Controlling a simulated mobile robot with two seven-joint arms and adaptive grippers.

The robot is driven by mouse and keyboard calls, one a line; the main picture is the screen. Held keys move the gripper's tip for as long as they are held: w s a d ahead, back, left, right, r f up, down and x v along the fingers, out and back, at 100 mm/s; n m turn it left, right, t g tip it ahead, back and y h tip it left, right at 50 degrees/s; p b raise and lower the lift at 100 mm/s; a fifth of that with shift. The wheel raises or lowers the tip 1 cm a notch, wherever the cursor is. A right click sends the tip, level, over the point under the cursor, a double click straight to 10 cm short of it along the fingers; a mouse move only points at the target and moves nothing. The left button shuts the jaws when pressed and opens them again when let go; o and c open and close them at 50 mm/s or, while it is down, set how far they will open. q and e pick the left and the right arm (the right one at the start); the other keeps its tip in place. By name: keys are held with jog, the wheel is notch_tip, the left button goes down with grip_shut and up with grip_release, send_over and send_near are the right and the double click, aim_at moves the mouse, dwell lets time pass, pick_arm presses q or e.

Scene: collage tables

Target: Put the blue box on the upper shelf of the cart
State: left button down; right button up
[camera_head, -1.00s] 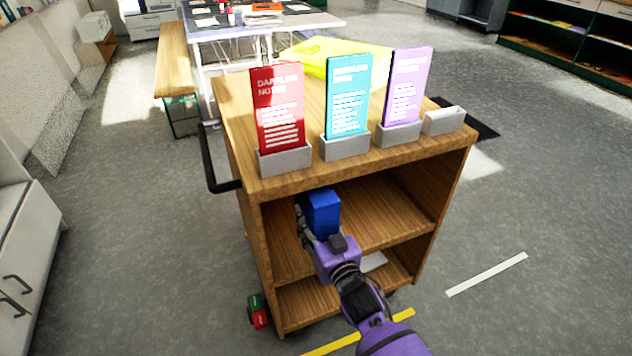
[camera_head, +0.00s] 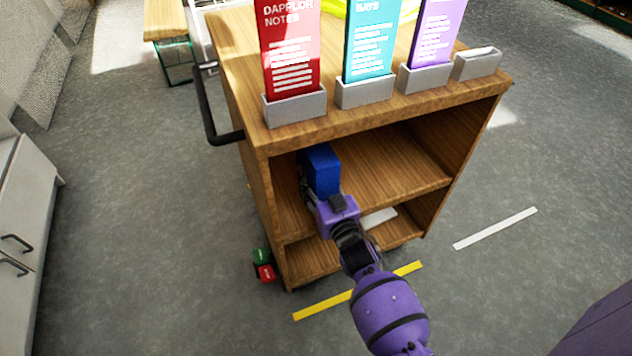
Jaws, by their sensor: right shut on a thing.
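The wooden cart (camera_head: 262,146) stands in the middle with two open shelves below its top. The blue box (camera_head: 321,170) is inside the upper shelf opening, toward the left side. My purple right gripper (camera_head: 318,190) is shut on the blue box from the front. I cannot tell whether the box touches the upper shelf (camera_head: 390,170). The fingers are partly hidden by the wrist and the box. My left gripper is not in view.
Red (camera_head: 291,50), teal (camera_head: 372,40) and purple (camera_head: 437,35) cards stand in grey holders on the cart top. A black handle (camera_head: 207,105) juts from the cart's left side. Small green and red blocks (camera_head: 264,265) sit by its lower left. The right of the upper shelf is clear.

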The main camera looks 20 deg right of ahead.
jog(key=shift+f, duration=0.8)
jog(key=shift+r, duration=0.1)
jog(key=shift+f+b, duration=0.5)
jog(key=shift+f, duration=0.15)
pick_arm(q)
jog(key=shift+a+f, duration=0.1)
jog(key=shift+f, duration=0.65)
pick_arm(e)
jog(key=o, duration=1.3)
jog(key=shift+f, duration=0.1)
